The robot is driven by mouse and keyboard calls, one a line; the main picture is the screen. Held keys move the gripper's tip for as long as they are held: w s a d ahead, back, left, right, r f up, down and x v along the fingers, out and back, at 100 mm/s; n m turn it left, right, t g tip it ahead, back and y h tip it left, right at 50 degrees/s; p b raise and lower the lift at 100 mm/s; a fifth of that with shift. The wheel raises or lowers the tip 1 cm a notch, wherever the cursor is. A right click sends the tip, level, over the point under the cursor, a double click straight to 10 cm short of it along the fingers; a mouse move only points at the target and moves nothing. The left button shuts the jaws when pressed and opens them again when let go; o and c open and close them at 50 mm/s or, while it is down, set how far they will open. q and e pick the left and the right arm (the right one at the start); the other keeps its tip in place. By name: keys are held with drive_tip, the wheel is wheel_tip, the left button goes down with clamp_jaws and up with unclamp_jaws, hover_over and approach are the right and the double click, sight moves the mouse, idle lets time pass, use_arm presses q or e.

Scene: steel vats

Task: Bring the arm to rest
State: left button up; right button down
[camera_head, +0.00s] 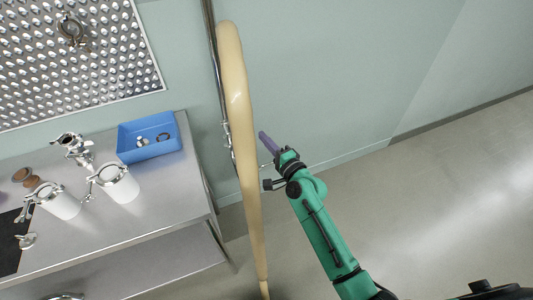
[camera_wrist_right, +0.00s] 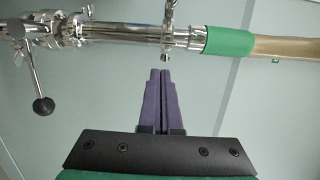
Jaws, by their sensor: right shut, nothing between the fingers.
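My right arm is green and comes in from the lower right in the head view. Its right gripper (camera_head: 265,138) has purple fingers that point up and left, just right of the cream hose (camera_head: 240,110). In the right wrist view the right gripper (camera_wrist_right: 161,76) is shut, with its fingers side by side and nothing between them. A steel pipe with clamps (camera_wrist_right: 120,34) crosses ahead of the fingertips; I cannot tell whether they touch its clamp. My left gripper is not in view.
A steel table (camera_head: 150,222) at the left holds a blue bin (camera_head: 128,143) with small parts, white cylinders with clamps (camera_head: 122,188) and other fittings. A lever with a black knob (camera_wrist_right: 43,106) hangs from the pipe. A green sleeve (camera_wrist_right: 229,40) joins the hose. The floor (camera_head: 440,190) at right is clear.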

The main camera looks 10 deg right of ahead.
drive_tip(key=s+a, duration=0.3)
drive_tip(key=s, duration=0.3)
drive_tip(key=s+d+f+n+g+h, duration=0.1)
drive_tip(key=s+d+f+n+g, duration=0.2)
drive_tip(key=f, duration=0.7)
drive_tip(key=s+d+f+n+g+h+b, duration=0.15)
drive_tip(key=s+f, duration=0.35)
drive_tip(key=f, duration=0.5)
drive_tip(key=s+d+f+n+g+h+p, duration=0.1)
drive_tip(key=s+d+f+n+g, duration=0.2)
drive_tip(key=f, duration=0.7)
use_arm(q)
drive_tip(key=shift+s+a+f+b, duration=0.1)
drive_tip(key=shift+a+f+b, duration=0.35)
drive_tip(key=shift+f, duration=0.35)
use_arm(e)
drive_tip(key=s+d+f+n+g+h, duration=0.1)
drive_tip(key=s+d+f, duration=0.3)
drive_tip(key=s, duration=0.6)
drive_tip(key=s+d+f+n+g+h, duration=0.2)
drive_tip(key=s+d+f+n+g, duration=0.2)
drive_tip(key=s+f, duration=0.3)
drive_tip(key=s+d+f+n+g+h, duration=0.1)
drive_tip(key=s+d+f, duration=0.5)
drive_tip(key=s, duration=0.7)
drive_tip(key=shift+s+f+n+g, duration=0.15)
drive_tip(key=shift+f+n+g, duration=0.15)
drive_tip(key=shift+n+g, duration=0.65)
drive_tip(key=shift+a, duration=0.1)
